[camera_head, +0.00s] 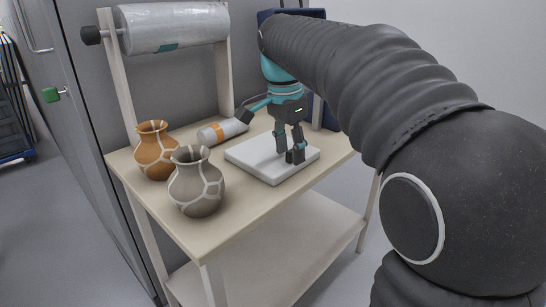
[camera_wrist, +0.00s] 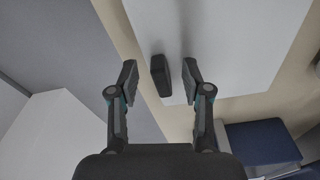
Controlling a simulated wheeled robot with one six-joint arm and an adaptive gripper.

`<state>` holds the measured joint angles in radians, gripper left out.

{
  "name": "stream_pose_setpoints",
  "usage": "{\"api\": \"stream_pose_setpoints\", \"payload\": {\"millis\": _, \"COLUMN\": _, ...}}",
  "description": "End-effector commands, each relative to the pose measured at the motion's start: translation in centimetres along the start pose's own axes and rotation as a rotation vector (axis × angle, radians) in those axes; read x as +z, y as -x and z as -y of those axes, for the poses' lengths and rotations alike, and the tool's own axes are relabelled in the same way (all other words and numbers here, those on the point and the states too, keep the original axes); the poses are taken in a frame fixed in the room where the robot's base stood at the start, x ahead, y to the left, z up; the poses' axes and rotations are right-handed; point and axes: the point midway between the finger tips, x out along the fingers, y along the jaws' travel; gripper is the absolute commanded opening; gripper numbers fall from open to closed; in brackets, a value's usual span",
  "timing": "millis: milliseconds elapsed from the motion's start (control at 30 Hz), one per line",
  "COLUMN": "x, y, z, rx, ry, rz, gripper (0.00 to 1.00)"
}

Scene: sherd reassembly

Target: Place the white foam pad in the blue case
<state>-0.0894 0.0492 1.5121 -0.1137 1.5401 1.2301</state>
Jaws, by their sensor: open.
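The white foam pad (camera_head: 252,155) lies flat on the table, a thick white slab with a small dark block (camera_wrist: 160,76) standing up from its top. My gripper (camera_head: 288,152) points down over the pad, close to its top. In the wrist view my gripper (camera_wrist: 160,70) is open, with one finger on each side of the dark block and gaps visible beside it. The blue case (camera_head: 331,115) stands at the back right of the table, mostly hidden behind my arm. A navy part of it shows at the wrist view's lower right (camera_wrist: 262,142).
A beige table (camera_head: 245,206) with a lower shelf bears everything. An orange jar (camera_head: 155,152) and a grey jar (camera_head: 196,185) stand at its left. A white tube with an orange band (camera_head: 221,131) lies behind the pad. A plastic-wrap roll (camera_head: 172,27) hangs above. The front is clear.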

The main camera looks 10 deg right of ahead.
Motion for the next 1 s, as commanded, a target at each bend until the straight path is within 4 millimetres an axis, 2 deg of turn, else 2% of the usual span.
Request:
{"api": "stream_pose_setpoints", "payload": {"millis": 267, "x": 0.0, "y": -0.23, "z": 0.0, "rx": -0.001, "ry": 0.0, "rz": 0.0, "gripper": 0.49}}
{"api": "stream_pose_setpoints", "payload": {"millis": 400, "x": 0.0, "y": -0.22, "z": 0.01, "rx": -0.001, "ry": 0.0, "rz": 0.0, "gripper": 0.14}}
{"api": "stream_pose_setpoints", "payload": {"millis": 467, "x": 0.0, "y": -0.22, "z": 0.01, "rx": -0.001, "ry": 0.0, "rz": 0.0, "gripper": 0.0}}
{"api": "stream_pose_setpoints", "payload": {"millis": 867, "x": 0.0, "y": -0.15, "z": 0.02, "rx": -0.001, "ry": 0.001, "rz": 0.0, "gripper": 0.0}}
{"api": "stream_pose_setpoints", "payload": {"millis": 1000, "x": -0.08, "y": 0.44, "z": 0.02, "rx": -0.001, "ry": 0.001, "rz": 0.0, "gripper": 0.0}}
